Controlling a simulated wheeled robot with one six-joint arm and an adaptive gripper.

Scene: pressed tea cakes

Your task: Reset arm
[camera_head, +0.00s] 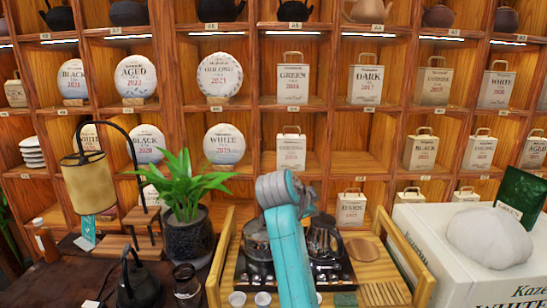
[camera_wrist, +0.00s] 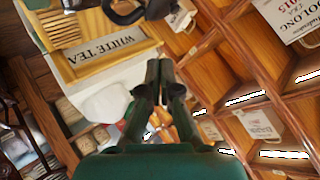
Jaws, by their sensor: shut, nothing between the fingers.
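My arm rises in the middle of the head view, a teal link with a grey joint at its top, in front of the shelf and over the tea tray. The gripper itself does not show in the head view. In the wrist view my gripper (camera_wrist: 162,68) shows as two dark fingers close together, shut, with nothing between them. Beyond the fingers are the wooden shelf and a box marked WHITE TEA (camera_wrist: 105,50), apart from the gripper.
A wooden shelf (camera_head: 252,125) with tea cakes and bags fills the back. A potted plant (camera_head: 188,238) and lamp (camera_head: 88,185) stand left. A wooden tray (camera_head: 418,268) holds kettles (camera_head: 325,238). A white box (camera_head: 418,232) bearing a pale round cake (camera_head: 490,237) is at right.

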